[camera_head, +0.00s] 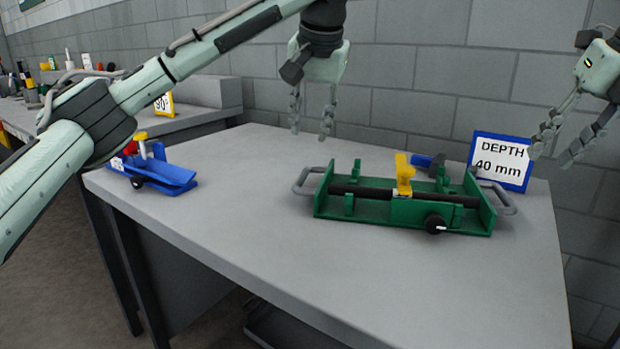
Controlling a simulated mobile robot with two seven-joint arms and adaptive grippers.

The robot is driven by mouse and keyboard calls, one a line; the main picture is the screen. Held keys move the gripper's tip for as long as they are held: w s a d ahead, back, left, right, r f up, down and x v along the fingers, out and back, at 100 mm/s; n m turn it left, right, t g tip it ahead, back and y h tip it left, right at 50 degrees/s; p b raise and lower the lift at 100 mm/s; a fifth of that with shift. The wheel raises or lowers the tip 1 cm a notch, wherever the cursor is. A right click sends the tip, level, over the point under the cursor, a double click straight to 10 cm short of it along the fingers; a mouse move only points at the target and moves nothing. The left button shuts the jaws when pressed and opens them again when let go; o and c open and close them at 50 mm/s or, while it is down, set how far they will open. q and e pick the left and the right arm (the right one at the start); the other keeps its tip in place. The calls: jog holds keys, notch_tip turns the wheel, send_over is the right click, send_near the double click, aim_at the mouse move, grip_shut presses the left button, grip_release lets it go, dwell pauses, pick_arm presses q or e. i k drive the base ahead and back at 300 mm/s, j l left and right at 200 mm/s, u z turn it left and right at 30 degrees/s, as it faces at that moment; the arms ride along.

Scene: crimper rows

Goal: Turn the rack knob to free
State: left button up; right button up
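A green rack (380,212) with grey end handles sits on the grey table and holds a long black bar (360,191). A round black knob (434,224) with a white pointer mark is on the rack's front, right of centre; the pointer points roughly right. Its labels, if any, are too small to read. A yellow upright piece (404,174) stands at the bar. My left gripper (310,134) hangs open and empty above the table, up and left of the rack. My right gripper (551,160) is open and empty, up and right of the rack near the sign.
A blue fixture (160,178) with red and yellow parts and a black knob sits at the table's left. A blue-framed "DEPTH 40 mm" sign (502,161) stands behind the rack's right end. The table front (330,260) is clear.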

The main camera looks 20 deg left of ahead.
aim_at(435, 223)
jog(key=k+l, duration=1.2)
jog(key=k, duration=0.05)
